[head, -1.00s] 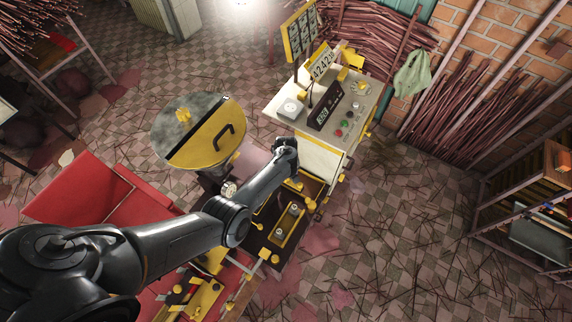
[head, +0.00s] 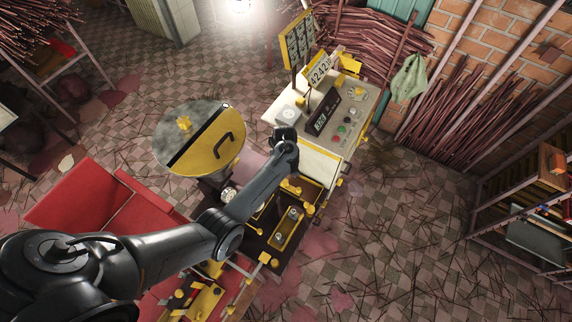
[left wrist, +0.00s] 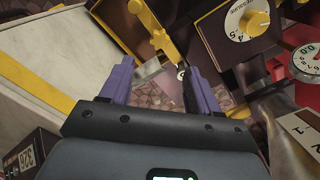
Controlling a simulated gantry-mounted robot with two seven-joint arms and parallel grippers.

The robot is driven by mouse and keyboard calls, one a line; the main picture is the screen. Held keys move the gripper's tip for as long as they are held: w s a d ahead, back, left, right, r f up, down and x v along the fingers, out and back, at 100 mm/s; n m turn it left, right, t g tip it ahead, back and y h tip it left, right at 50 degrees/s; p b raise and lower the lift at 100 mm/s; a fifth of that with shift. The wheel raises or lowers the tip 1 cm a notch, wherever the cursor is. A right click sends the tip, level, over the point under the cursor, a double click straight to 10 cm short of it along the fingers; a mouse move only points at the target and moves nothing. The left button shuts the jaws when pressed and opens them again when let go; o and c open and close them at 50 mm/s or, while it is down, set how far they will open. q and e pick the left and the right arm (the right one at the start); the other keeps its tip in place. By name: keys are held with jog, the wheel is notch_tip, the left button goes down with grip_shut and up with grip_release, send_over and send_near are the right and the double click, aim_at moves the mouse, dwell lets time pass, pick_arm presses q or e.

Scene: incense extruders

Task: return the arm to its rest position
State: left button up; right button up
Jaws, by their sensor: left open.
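My left arm (head: 160,258) reaches in from the left over the extruder in the head view. Its hand is beside the near left corner of the control cabinet (head: 318,162); the fingers are hidden there. In the left wrist view my left gripper (left wrist: 158,80) has its two purple fingers apart with nothing held between them. A yellow bracket (left wrist: 160,35) shows just beyond the fingers. My right gripper is in neither view.
A yellow-lidded hopper (head: 215,140) stands left of the hand. The floor (head: 420,235) right of the machine is open, with scattered sticks.

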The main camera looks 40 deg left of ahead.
pick_arm(q)
jog(key=s+d+r+m+t, duration=0.1)
jog(key=s+d+r+m, duration=0.3)
jog(key=s, duration=0.4)
jog(key=s+d+r+m+t, duration=0.1)
jog(key=s+d+r+m, duration=0.3)
jog(key=s, duration=0.5)
jog(key=s+d+r+m+t, duration=0.1)
jog(key=s+d+r+m, duration=0.3)
jog(key=s+r, duration=0.3)
jog(key=shift+s+r+m+t, duration=0.2)
jog(key=shift+s+m+t, duration=0.1)
jog(key=shift+s, duration=0.9)
